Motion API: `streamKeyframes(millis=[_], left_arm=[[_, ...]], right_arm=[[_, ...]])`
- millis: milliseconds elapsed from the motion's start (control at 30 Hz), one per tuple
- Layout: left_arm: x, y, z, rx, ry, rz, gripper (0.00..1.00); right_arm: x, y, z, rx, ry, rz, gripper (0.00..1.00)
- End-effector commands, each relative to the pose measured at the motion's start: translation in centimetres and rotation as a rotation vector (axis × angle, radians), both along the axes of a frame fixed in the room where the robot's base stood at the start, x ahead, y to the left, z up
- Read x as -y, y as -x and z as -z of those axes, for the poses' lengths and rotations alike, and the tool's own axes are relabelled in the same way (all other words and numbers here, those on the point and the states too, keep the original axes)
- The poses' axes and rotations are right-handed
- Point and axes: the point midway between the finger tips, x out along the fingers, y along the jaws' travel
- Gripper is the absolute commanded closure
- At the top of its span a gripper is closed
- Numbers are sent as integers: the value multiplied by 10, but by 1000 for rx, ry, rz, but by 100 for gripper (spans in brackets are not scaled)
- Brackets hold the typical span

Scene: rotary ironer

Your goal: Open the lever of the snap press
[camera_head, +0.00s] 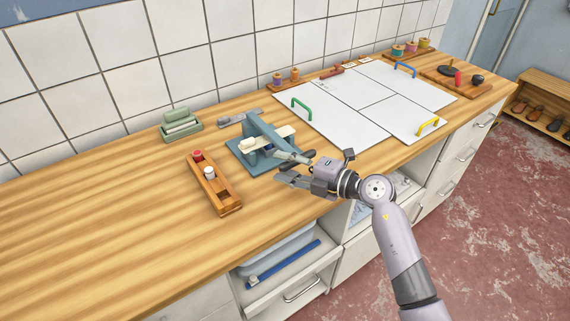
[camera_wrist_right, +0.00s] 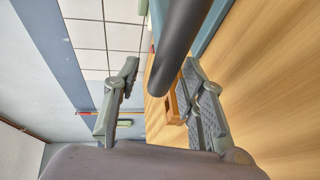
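The blue-grey snap press (camera_head: 262,132) stands on the wooden counter near its front edge, with a pale strip across it. Its lever ends in a grey round handle (camera_head: 287,154) that points toward my right gripper. My right gripper (camera_head: 285,170) is open, with its fingertips at the handle in the head view. In the right wrist view the dark handle (camera_wrist_right: 181,45) reaches in from the top between the two spread fingers (camera_wrist_right: 160,90), closer to the right finger. Whether a finger touches it I cannot tell. My left gripper is not in view.
A wooden tray (camera_head: 221,190) with red and white spools lies left of the press. A green holder (camera_head: 180,125) stands by the tiled wall. White panels with coloured handles (camera_head: 345,125) lie to the right. An open drawer (camera_head: 285,275) is below. The counter's left part is clear.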

Motion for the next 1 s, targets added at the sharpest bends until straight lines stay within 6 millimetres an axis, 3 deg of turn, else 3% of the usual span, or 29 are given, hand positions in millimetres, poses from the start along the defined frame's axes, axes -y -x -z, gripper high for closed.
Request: streamKeyframes(millis=[333,900,1000], left_arm=[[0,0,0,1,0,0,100],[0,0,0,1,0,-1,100],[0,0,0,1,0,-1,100]], right_arm=[[-4,-2,1,1,1,0,62],[-3,-2,1,0,1,0,100],[-3,-2,1,0,1,0,100]])
